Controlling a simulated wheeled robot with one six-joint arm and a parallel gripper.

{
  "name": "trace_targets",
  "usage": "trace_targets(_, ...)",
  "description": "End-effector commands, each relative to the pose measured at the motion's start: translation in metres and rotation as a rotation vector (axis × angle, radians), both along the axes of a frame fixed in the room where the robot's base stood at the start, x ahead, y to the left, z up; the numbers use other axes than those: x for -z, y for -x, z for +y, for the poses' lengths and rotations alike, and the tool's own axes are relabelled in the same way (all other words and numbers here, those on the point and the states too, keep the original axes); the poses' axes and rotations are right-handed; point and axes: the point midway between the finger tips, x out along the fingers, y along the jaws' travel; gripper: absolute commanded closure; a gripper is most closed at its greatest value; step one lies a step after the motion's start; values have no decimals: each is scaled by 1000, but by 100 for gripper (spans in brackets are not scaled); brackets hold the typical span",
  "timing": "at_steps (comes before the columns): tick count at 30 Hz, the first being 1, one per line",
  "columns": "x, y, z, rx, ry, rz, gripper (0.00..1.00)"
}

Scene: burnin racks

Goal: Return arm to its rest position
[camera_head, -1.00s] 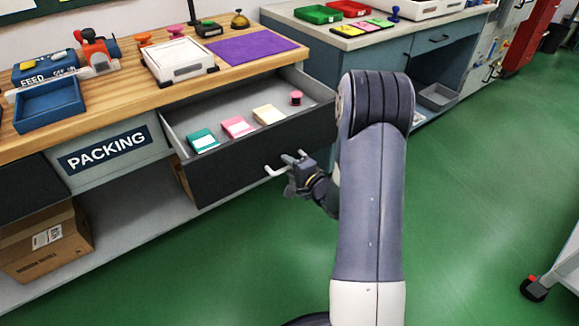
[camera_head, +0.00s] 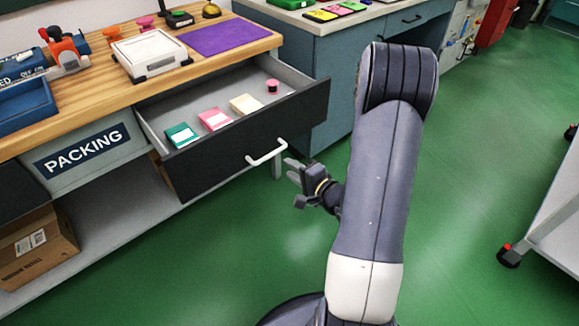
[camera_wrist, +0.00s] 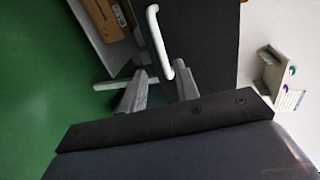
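My gripper (camera_head: 293,181) is in front of the open drawer of the packing bench, just right of and below its white handle (camera_head: 267,153). The two fingers are spread apart with nothing between them. In the wrist view my gripper (camera_wrist: 160,90) shows its open fingers, with the handle (camera_wrist: 158,42) beyond them; it appears clear of the handle. My arm reaches across the right of the head view.
The drawer (camera_head: 240,140) stands pulled out, holding green, pink and cream packets and a small pink round item (camera_head: 272,86). A cardboard box (camera_head: 35,245) is on the lower shelf. A white cart (camera_head: 555,210) stands at right. Green floor between is clear.

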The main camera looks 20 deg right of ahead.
Motion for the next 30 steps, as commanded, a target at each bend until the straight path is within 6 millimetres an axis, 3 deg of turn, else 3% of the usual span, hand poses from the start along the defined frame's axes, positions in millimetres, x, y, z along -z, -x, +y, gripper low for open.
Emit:
trace_targets(11,2,-7,3,-3,1,-1,70)
trace_targets(24,18,-76,26,-4,0,-2,70)
trace_targets(30,23,-98,32,-2,1,0,70)
